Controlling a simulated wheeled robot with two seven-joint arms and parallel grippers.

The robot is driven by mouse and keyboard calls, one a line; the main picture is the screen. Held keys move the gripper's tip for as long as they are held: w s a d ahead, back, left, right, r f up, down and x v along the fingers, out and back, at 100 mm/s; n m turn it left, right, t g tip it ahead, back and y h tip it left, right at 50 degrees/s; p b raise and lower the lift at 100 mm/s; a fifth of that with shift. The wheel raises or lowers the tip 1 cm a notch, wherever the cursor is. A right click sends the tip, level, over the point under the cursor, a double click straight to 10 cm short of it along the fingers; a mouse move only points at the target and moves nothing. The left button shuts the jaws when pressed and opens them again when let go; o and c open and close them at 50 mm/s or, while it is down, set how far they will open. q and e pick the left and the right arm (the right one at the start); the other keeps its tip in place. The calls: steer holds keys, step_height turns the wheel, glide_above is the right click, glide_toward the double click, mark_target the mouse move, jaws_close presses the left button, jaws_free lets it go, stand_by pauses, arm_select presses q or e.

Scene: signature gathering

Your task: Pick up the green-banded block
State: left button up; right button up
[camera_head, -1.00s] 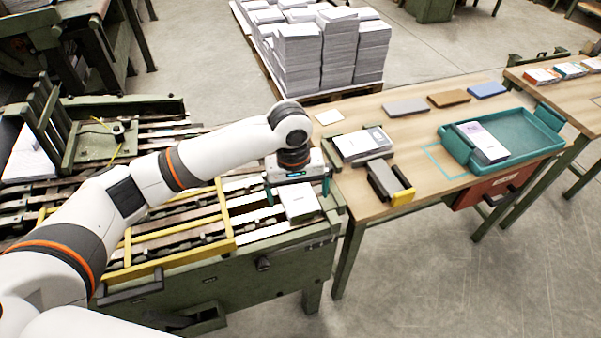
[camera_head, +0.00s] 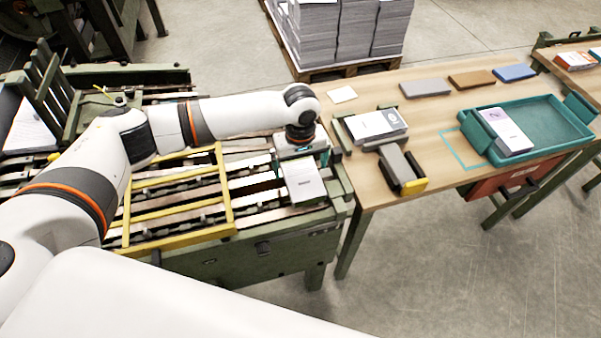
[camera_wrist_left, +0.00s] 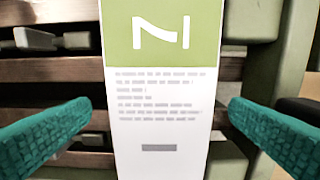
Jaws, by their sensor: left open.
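The green-banded block (camera_wrist_left: 160,85) fills the middle of the left wrist view, with a green band bearing a white mark at the top and grey printed lines on white below. In the head view a pale block (camera_head: 304,181), whose green band I cannot make out, lies on the slatted machine bed near its right end. My left gripper (camera_head: 302,163) is at the block's far end. In the left wrist view its teal fingers are open on either side of the block, with a gap on both sides. My right gripper is not in view.
A yellow frame (camera_head: 228,195) lies on the bed left of the block. To the right, a wooden table (camera_head: 425,115) holds a paper stack (camera_head: 376,126), a grey holder with a yellow end (camera_head: 402,168), several flat pads and a teal tray (camera_head: 550,122).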

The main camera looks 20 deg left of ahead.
arm_select(q)
step_height(320, 180, down, 2)
steer(key=shift+f, duration=0.2)
steer(key=c, duration=1.2)
steer(key=shift+o, duration=0.2)
steer(key=shift+w, duration=0.1)
steer(key=shift+r, duration=0.2)
